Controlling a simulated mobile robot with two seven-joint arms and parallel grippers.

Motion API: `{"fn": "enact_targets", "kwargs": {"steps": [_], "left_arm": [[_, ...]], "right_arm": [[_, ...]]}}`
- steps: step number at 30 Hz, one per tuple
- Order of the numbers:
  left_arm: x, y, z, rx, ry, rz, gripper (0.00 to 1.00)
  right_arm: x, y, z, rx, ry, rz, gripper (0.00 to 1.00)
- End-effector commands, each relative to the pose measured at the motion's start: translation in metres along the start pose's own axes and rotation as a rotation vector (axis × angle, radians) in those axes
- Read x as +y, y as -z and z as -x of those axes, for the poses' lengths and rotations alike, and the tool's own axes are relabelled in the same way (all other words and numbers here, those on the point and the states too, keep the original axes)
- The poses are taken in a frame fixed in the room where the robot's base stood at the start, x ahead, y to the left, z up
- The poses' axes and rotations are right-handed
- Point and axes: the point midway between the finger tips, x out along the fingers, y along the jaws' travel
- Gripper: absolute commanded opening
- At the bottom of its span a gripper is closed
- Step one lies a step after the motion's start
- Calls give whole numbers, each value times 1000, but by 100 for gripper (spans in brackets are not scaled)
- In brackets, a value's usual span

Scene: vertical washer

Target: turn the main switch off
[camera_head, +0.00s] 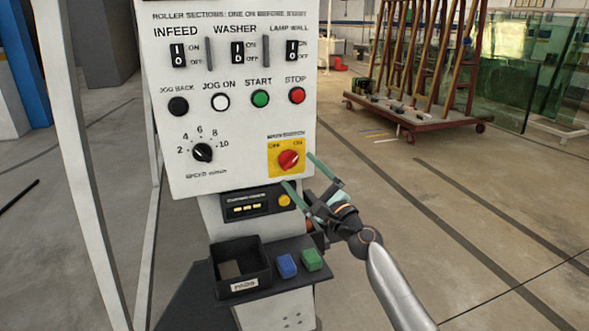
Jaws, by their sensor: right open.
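The main switch (289,160) is a red rotary knob on a yellow plate (274,171) at the lower right of the white control panel (240,180). OFF is marked at the plate's upper left and ON at its upper right. The knob's handle looks tilted, with its upper end toward the ON side. My right gripper (301,170) is open, with two greenish fingers. One finger reaches up at the right edge of the panel, the other ends just below the knob. The fingers look apart from the knob, but the exact depth gap is hard to tell. My left gripper is not in view.
Below are a small display unit (245,205) and a shelf with a black bin (240,268) and blue and green blocks (311,260). Open floor lies right.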

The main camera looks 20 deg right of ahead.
Motion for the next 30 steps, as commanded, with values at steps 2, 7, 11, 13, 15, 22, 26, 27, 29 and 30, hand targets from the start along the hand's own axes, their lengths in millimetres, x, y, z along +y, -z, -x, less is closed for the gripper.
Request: {"fn": "enact_targets", "kwargs": {"steps": [2,7,11,13,15,22,26,27,29,30], "left_arm": [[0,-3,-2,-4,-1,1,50],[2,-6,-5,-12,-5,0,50],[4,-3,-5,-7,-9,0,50],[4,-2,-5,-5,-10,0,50],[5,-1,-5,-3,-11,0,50],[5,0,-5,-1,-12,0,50],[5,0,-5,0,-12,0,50],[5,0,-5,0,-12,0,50],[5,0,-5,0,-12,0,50],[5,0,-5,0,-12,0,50]], "right_arm": [[1,0,-12,-1,0,-1,95],[1,0,-26,-1,-1,0,95],[1,0,-31,-1,-1,-1,95],[1,0,-32,-1,-1,0,95],[1,-1,-32,-1,-1,0,95],[1,0,-32,-1,-1,1,85],[1,0,-32,0,-1,1,70],[1,0,-32,0,-1,1,66],[1,0,-32,0,-1,1,59],[1,0,-32,0,-1,1,55]]}}
